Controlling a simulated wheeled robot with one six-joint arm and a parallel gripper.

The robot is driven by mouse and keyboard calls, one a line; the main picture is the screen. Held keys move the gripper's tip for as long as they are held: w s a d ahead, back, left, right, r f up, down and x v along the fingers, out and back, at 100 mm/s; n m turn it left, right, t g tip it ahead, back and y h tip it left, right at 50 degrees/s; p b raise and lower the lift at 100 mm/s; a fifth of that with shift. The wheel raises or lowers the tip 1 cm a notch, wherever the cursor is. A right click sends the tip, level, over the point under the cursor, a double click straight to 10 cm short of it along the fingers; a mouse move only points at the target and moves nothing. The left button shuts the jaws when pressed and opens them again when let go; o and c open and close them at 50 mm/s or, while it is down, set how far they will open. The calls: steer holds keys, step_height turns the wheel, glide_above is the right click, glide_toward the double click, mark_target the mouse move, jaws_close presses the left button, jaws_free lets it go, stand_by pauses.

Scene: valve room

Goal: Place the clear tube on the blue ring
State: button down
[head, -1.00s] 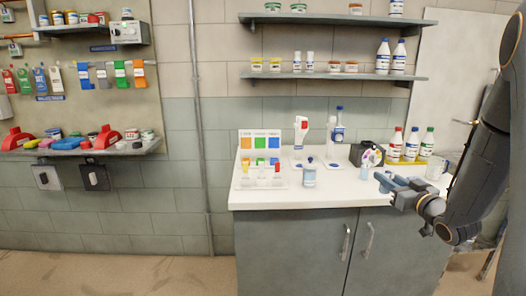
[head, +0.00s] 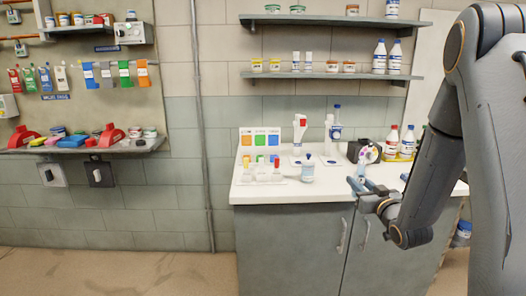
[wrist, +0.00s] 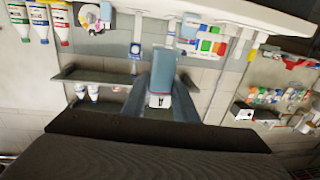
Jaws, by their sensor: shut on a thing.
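My gripper (head: 364,188) is in front of the counter's front edge at the right, around counter height. In the wrist view, its fingers (wrist: 160,100) are shut on the clear tube (wrist: 160,72), a pale grey-blue piece with a thin red band and a whitish end. In the head view the tube (head: 361,166) shows small and pale above the fingers. I cannot make out the blue ring for certain; small blue marks show on the counter near the white pads, too small to tell.
Two shelves hang above. The counter's front left strip is clear.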

steer(key=s+a+f+m+h, duration=0.1)
steer(key=a+f, duration=0.2)
steer(key=a, duration=0.3)
steer(key=a+f+h, duration=0.1)
steer(key=a+f, duration=0.2)
steer(key=a, duration=0.2)
steer(key=s+f, duration=0.4)
steer(key=f, duration=0.4)
steer(key=s+f, duration=0.4)
steer(key=f, duration=0.3)
steer(key=s+r, duration=0.2)
steer(key=s, duration=0.3)
steer(key=shift+s+a+m+h, duration=0.3)
steer(key=shift+s+a, duration=0.1)
